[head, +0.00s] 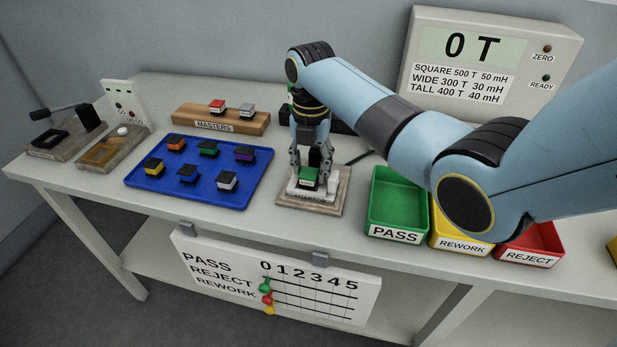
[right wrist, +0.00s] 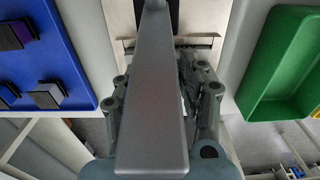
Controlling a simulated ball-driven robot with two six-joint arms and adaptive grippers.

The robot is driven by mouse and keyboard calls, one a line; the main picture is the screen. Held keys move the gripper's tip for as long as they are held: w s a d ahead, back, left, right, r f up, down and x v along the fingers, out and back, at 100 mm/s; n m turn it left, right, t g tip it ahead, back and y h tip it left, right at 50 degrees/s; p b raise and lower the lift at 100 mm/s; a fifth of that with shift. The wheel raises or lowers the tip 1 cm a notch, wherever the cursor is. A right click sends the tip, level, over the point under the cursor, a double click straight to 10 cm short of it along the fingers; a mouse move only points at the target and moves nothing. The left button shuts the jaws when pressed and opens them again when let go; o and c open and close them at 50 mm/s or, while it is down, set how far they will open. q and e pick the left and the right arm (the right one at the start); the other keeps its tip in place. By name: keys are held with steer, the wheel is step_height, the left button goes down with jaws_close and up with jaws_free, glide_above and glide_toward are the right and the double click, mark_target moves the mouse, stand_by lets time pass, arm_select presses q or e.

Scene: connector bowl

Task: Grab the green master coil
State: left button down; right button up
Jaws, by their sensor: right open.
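A small green-topped block (head: 308,177) sits on the white fixture (head: 297,198) in the middle of the bench in the head view. My right gripper (head: 309,168) is open, pointing down with its fingers at either side of this block; I cannot tell whether they touch it. In the right wrist view a grey bar hides the space between my right fingers (right wrist: 160,100). The wooden MASTERS rack (head: 185,118) bears a red block (head: 217,106) and a grey block (head: 246,110). My left gripper is out of view.
The green PASS bin (head: 398,205), yellow REWORK bin (head: 455,237) and red REJECT bin (head: 535,240) stand on the right, partly under my right arm. The meter (head: 490,60) reads 0 T. Several other blocks lie in the blue tray.

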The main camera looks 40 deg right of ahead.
steer(key=c, duration=0.8)
steer(key=shift+r, duration=0.15)
